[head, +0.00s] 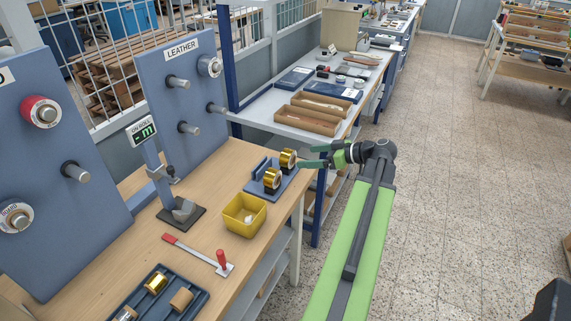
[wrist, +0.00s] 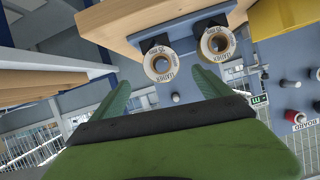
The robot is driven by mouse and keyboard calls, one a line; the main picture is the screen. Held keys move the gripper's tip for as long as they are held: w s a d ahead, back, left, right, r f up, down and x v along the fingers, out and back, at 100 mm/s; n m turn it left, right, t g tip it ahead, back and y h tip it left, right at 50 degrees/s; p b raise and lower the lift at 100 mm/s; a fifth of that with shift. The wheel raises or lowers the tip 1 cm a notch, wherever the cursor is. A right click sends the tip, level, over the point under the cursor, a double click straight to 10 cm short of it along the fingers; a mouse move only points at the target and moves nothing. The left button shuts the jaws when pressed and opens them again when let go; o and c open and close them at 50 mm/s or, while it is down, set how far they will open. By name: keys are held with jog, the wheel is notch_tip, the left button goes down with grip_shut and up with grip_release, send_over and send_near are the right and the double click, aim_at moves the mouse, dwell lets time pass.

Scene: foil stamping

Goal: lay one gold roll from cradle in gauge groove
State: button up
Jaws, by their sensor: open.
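Two gold rolls, a far one (head: 288,158) and a near one (head: 272,180), rest on a blue cradle (head: 259,189) at the table's right edge. The wrist view shows their labelled ends, one roll at left (wrist: 160,64) and one at right (wrist: 217,43). My gripper (head: 303,156) is open and empty, just right of the far roll, its fingers pointing left. In the wrist view its green fingertips (wrist: 161,79) spread on either side of the left roll's line, apart from it. The gauge has a display (head: 143,132) and a grey grooved block (head: 183,209) on a dark base; the groove looks empty.
A yellow bin (head: 244,215) stands in front of the cradle. A red-handled tool (head: 198,254) and a blue tray (head: 190,311) with rolls lie nearer. Pegboards (head: 185,95) stand behind. A side bench (head: 290,122) holds wooden trays.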

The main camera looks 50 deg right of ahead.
aim_at(289, 158)
jog(key=x, duration=0.3)
jog(key=shift+w+a+f+b, duration=0.1)
jog(key=shift+w+f+b, duration=0.15)
jog(key=shift+b, duration=0.1)
jog(key=b+x, duration=0.2)
jog(key=x, duration=0.3)
jog(key=shift+a, duration=0.2)
jog(key=c, duration=1.6)
